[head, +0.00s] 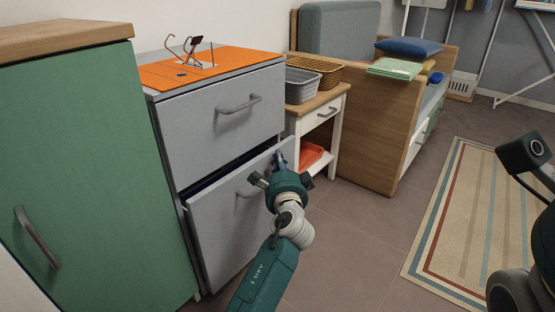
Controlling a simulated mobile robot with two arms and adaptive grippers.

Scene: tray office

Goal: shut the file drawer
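The file drawer (228,232) is the lower grey drawer of the grey cabinet. It stands partly open, with a dark gap along its top edge and left side. Its bar handle (246,190) is partly hidden by my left gripper. My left gripper (279,164) is in front of the drawer's right part, just right of the handle. I cannot tell whether it touches the drawer front. Its fingers are mostly hidden behind its own body, so their opening is unclear. My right gripper's fingers do not show; a dark part of mine is at the right edge.
The upper drawer (220,118) is shut. An orange mat (205,61) and a wire stand (185,48) are on the cabinet top. A green cabinet (90,180) stands at left. A small side table (329,108) with baskets and a wooden bench (385,135) are to the right. A striped rug (455,215) lies on open floor.

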